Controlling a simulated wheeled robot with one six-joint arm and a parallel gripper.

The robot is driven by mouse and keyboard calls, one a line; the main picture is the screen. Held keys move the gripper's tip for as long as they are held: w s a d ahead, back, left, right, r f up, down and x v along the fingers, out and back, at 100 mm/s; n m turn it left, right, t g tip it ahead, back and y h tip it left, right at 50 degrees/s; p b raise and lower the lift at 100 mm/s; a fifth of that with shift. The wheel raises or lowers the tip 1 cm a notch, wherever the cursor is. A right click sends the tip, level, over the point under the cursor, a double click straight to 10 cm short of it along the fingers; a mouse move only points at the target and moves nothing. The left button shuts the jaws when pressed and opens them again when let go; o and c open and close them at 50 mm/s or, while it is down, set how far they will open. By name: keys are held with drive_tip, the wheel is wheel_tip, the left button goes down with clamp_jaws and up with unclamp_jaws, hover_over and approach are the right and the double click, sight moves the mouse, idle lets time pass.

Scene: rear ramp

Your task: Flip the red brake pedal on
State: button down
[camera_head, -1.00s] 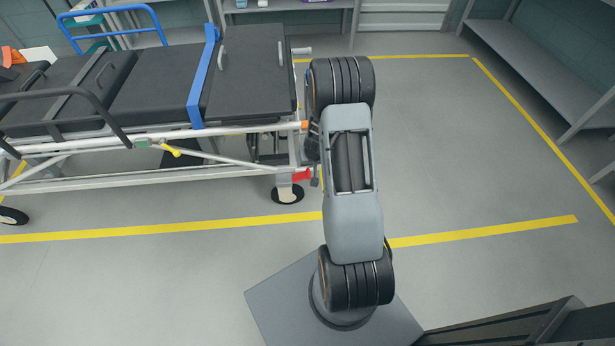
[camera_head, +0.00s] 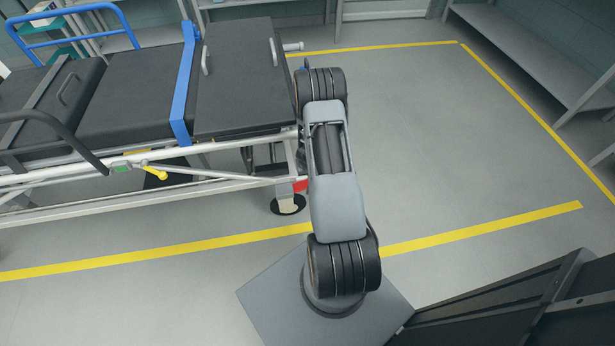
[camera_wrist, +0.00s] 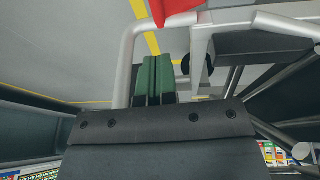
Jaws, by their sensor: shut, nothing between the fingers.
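The red brake pedal (camera_head: 301,185) shows as a small red piece beside the stretcher's near right caster (camera_head: 288,205), partly hidden behind my arm. In the wrist view a red piece, which looks like the pedal (camera_wrist: 174,10), is at the top edge and cut off by it. My gripper (camera_wrist: 156,62) shows there with its green fingers together and empty. The fingertips are below the red piece in the picture and apart from it. In the head view my gripper is hidden behind my arm.
The stretcher (camera_head: 238,75) with its pale metal frame fills the left. Its frame tubes (camera_wrist: 121,70) are close around my fingers in the wrist view. A grey shelf (camera_head: 530,60) stands at the right. The floor (camera_head: 430,140) between is clear, with yellow lines.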

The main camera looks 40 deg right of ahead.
drive_tip(key=shift+b+x, duration=1.7)
drive_tip(key=shift+x, duration=3.3)
drive_tip(key=shift+s+d+f, duration=0.25)
drive_tip(key=shift+d+f, duration=0.25)
drive_tip(key=shift+f, duration=0.05)
drive_tip(key=shift+r, duration=0.1)
drive_tip(key=d+p+v, duration=0.1)
drive_tip(key=p+v, duration=0.3)
drive_tip(key=v, duration=0.5)
drive_tip(key=shift+s+r, duration=0.35)
drive_tip(key=shift+r, duration=0.05)
drive_tip(key=b, duration=0.3)
drive_tip(key=shift+w+a+f, duration=0.15)
drive_tip(key=shift+a+f, duration=0.05)
drive_tip(key=shift+a, duration=0.1)
